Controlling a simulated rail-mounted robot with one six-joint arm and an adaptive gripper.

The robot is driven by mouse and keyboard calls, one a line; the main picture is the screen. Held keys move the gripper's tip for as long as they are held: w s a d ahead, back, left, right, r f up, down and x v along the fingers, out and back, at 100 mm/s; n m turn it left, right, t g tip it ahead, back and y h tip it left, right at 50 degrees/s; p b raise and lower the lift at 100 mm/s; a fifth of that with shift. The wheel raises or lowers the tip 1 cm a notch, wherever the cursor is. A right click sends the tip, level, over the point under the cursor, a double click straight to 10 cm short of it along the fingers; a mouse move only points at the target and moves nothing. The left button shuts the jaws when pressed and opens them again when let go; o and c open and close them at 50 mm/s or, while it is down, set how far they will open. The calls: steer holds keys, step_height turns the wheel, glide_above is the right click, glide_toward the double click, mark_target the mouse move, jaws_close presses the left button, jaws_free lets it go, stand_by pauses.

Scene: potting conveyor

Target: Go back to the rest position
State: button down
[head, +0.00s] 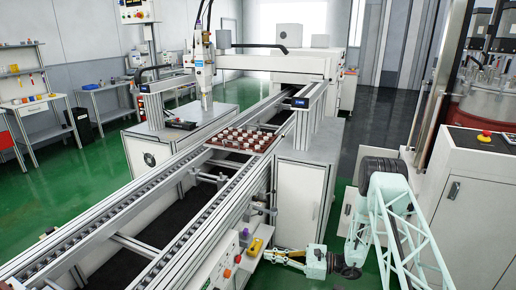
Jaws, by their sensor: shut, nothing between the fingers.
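My gripper (274,256) shows in the head view at the lower middle, at the end of my pale mint arm. It is shut and empty, pointing left. It is just right of the yellow part on the conveyor's side panel; I cannot tell whether it touches the panel. My arm comes in from the right and bends down near the floor.
The conveyor (110,226) runs from lower left to the back. A reddish tray (233,147) with several pale round parts sits on it. A white cabinet (298,199) stands beyond my gripper. A machine with a red stop button (485,137) stands at right. Green floor shows between.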

steer(key=s+a+r+n+g+h, duration=0.15)
steer(key=s+r+n, duration=0.35)
steer(key=r, duration=0.8)
steer(key=s+r+n+g+h, duration=0.25)
steer(key=s+r, duration=0.55)
steer(key=r, duration=0.4)
steer(key=s+r+n+g+h, duration=0.2)
steer(key=s+r+n+g, duration=0.3)
steer(key=r, duration=0.8)
steer(key=s+d+r+n+t+h, duration=0.1)
steer(key=s+d+r+t+h, duration=0.15)
steer(key=s+r, duration=0.5)
steer(key=s+d+r+n+t+h, duration=0.1)
steer(key=s+d+r+n+h, duration=0.2)
steer(key=s, duration=0.7)
steer(key=s+d+r+n+t+h, duration=0.1)
steer(key=s+d+r+t+h, duration=0.1)
steer(key=s+d, duration=0.4)
steer(key=s+d+r+n+t+h, duration=0.2)
steer(key=s+d+r, duration=0.3)
steer(key=s, duration=0.8)
steer(key=shift+d+t+h, duration=0.4)
steer(key=shift+t+h, duration=0.35)
steer(key=shift+f, duration=0.15)
step_height(320, 180, down, 6)
steer(key=b, duration=0.5)
steer(key=shift+r+b, duration=0.2)
steer(key=shift+b, duration=0.2)
